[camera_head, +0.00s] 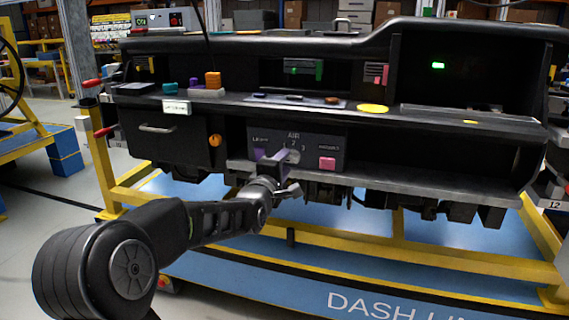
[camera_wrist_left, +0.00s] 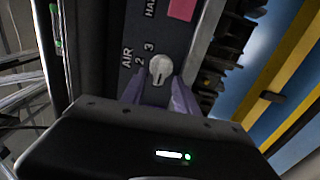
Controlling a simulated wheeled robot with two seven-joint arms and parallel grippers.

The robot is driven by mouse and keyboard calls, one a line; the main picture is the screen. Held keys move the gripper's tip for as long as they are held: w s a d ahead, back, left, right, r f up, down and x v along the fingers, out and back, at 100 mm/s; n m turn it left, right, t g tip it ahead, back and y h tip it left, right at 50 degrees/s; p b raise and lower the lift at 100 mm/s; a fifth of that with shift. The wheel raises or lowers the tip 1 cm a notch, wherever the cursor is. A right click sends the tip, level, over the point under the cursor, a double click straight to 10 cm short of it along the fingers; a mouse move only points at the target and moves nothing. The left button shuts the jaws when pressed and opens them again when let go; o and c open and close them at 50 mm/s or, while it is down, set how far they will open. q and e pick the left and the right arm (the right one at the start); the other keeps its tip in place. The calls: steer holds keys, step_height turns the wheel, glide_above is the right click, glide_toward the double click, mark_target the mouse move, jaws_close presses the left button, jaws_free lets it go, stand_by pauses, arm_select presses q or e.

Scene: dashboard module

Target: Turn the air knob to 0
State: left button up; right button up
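The air knob (camera_head: 294,156) is a small pale round dial on the dark control panel under the word AIR. In the left wrist view the knob (camera_wrist_left: 160,70) shows close up beside the digits 2 and 3; I cannot tell for sure which number it points to. My left gripper (camera_head: 279,157) is at the panel. In the left wrist view its two purple fingers (camera_wrist_left: 159,88) are spread apart, one on each side of the knob's near edge. I cannot tell whether they touch it. My right gripper is not in view.
A pink HAZARD button (camera_head: 327,163) sits right of the knob. A grey ledge (camera_head: 345,177) runs below the panel. An orange knob (camera_head: 215,140) is on the left, and a shelf (camera_head: 440,112) with small coloured parts lies above. Yellow frame bars (camera_head: 400,262) stand below.

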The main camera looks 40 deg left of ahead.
arm_select(q)
steer(key=v, duration=0.7)
stand_by(0.5)
steer(key=s+d+f+m+g+h, duration=0.15)
steer(key=d+f+m, duration=0.35)
steer(key=f, duration=0.6)
steer(key=d+f+m+g+h, duration=0.2)
steer(key=d+f+m+g, duration=0.3)
steer(key=f, duration=0.6)
steer(key=s+d+f+m+g+h, duration=0.15)
steer(key=d+f+m, duration=0.35)
steer(key=f, duration=0.6)
steer(key=s+d+f+m+g+h, duration=0.5)
steer(key=s+d+f+g, duration=0.3)
steer(key=s+d+f, duration=1.55)
step_height(320, 180, up, 29)
steer(key=s+d+p, duration=0.1)
steer(key=s+p, duration=0.1)
steer(key=p, duration=2.5)
steer(key=shift+d, duration=0.3)
